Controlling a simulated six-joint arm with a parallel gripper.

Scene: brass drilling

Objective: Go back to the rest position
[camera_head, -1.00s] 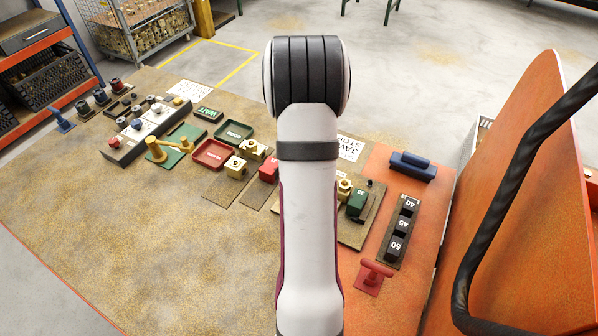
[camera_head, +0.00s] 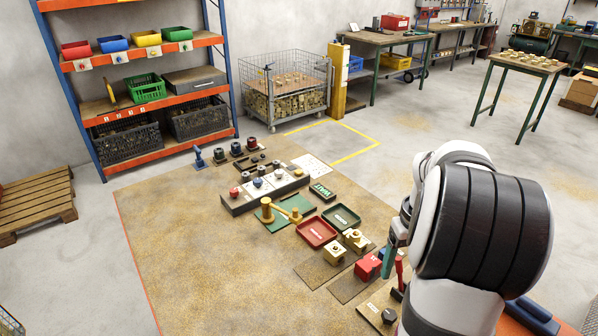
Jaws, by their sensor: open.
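My arm fills the right of the view, with a large black-banded white joint in front. Past its left edge, what appears to be my gripper (camera_head: 394,266) shows as a teal finger and a red finger pointing down, spread apart with nothing seen between them. The rest of it is hidden by the arm. It appears beside the red block (camera_head: 368,267) on the bench; I cannot tell its height above the bench.
The bench (camera_head: 190,265) is bare at left. It holds a grey rack (camera_head: 237,201), a yellow clamp (camera_head: 282,211), a red tray (camera_head: 317,232), a green tray (camera_head: 342,217) and brass blocks (camera_head: 334,255). A blue handle (camera_head: 532,311) shows lower right. Shelves stand behind.

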